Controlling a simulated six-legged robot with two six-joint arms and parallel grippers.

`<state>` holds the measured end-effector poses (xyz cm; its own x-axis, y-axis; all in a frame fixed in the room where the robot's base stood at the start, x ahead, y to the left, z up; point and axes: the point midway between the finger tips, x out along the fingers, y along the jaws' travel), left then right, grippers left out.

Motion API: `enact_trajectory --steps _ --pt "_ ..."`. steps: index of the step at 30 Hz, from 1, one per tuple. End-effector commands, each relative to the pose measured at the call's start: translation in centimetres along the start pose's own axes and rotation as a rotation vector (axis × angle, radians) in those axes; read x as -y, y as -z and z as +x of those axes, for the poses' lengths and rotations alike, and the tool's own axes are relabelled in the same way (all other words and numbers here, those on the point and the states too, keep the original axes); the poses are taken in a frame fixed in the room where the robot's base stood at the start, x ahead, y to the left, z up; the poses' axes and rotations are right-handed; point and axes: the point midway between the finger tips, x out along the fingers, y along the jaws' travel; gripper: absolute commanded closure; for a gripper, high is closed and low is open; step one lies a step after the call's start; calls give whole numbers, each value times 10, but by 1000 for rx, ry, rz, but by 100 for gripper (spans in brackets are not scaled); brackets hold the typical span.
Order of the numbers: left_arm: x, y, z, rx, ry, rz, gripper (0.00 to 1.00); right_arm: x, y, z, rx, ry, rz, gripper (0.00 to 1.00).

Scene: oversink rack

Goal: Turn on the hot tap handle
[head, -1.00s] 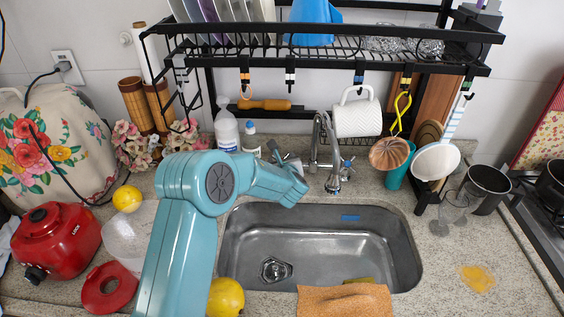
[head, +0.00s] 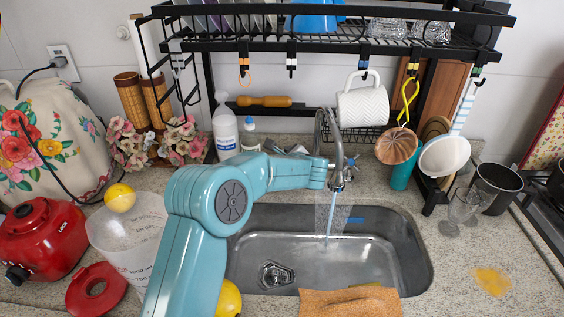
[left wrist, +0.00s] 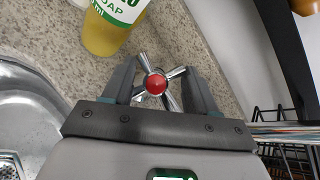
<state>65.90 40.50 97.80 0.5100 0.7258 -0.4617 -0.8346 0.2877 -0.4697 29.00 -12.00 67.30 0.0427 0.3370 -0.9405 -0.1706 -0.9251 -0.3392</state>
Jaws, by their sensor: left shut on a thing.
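The hot tap handle (left wrist: 155,84), chrome with a red cap and cross arms, sits between the fingers of my left gripper (left wrist: 160,90) in the left wrist view. The gripper is shut on it. In the head view my left gripper (head: 322,172) is beside the faucet's left side and hides the hot handle. The chrome faucet (head: 337,150) arches over the sink, and a stream of water (head: 328,215) runs from it. The cold handle (head: 350,167), with blue on it, is on the faucet's right. My right gripper is not in view.
The steel sink (head: 413,255) lies below. A soap bottle (left wrist: 104,32) stands close to my left gripper. The black dish rack (head: 330,45) hangs above, with a white mug (head: 363,107) near the faucet. A plastic container (head: 128,235) stands at left.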

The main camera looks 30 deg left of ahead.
Motion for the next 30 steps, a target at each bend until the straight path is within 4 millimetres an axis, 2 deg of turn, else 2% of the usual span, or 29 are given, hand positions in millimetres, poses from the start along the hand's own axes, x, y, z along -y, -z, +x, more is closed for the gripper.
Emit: enact_trajectory --steps 1,17,18,19,20,30 --pt "-3 7 1 -12 -10 -5 73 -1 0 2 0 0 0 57" --pt "-3 8 0 -15 -23 -24 73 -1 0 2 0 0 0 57" --pt "-3 8 0 -14 -23 -24 29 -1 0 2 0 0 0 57" --pt "-3 8 0 -14 -23 -25 19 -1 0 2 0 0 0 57" --pt "-3 7 0 -13 -22 -25 17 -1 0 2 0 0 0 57" --pt "-1 3 -4 -6 -18 -29 17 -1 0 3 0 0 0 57"
